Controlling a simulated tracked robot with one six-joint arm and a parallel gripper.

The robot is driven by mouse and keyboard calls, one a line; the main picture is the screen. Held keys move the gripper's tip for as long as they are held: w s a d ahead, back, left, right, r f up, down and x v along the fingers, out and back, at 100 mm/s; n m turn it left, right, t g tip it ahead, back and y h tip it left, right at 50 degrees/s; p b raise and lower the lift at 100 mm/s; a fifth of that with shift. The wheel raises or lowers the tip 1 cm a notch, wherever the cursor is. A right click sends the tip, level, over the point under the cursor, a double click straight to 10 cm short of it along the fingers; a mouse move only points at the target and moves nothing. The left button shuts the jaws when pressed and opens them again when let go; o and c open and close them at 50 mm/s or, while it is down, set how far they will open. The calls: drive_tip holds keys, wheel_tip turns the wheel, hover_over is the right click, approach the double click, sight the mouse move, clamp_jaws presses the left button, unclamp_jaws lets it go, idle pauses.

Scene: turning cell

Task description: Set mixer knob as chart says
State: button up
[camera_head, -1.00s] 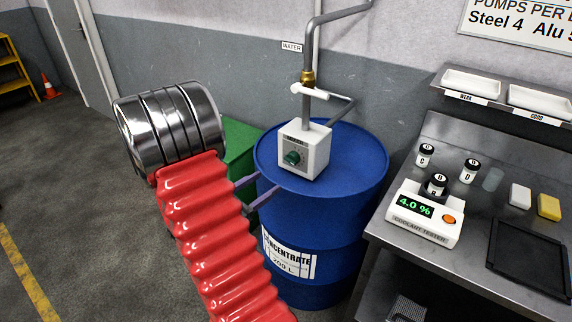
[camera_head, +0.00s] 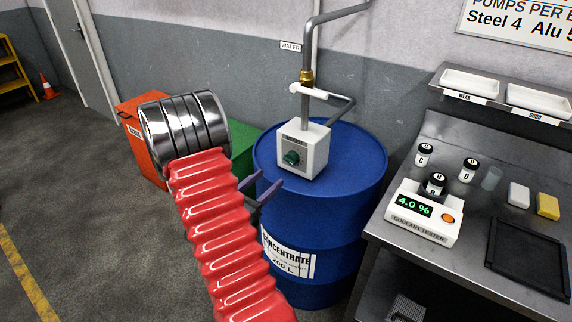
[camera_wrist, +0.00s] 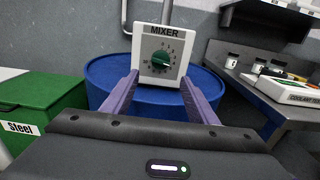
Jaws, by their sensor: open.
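The mixer (camera_head: 304,149) is a white box with a green knob (camera_head: 292,157), standing on top of the blue concentrate drum (camera_head: 345,215). In the wrist view the mixer (camera_wrist: 143,71) faces me, its knob (camera_wrist: 160,60) ringed by small marks too fine to read. My gripper (camera_head: 265,186) is open and empty, its purple fingers in front of the drum top, below and short of the knob. In the wrist view the fingers (camera_wrist: 158,92) spread to either side below the knob. A chart (camera_head: 520,25) on the wall is cut off, showing "PUMPS PER", "Steel 4" and "Alu 5".
A steel bench (camera_head: 388,231) stands right of the drum, with a coolant tester (camera_head: 424,213) reading 4.0 %, lidded jars and trays above. A water pipe (camera_head: 307,50) runs down to the mixer. Green (camera_wrist: 40,105) and orange (camera_head: 135,115) bins stand left of the drum.

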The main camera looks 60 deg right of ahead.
sight(288, 162)
drive_tip(key=d, duration=0.3)
drive_tip(key=s+d, duration=0.1)
drive_tip(key=d, duration=0.7)
drive_tip(key=shift+s+d, duration=0.1)
drive_tip(key=shift+s, duration=0.3)
drive_tip(key=c, duration=0.9)
drive_tip(key=shift+a, duration=0.2)
drive_tip(key=shift+c, duration=0.8)
drive_tip(key=shift+d, duration=0.15)
drive_tip(key=shift+o, duration=0.2)
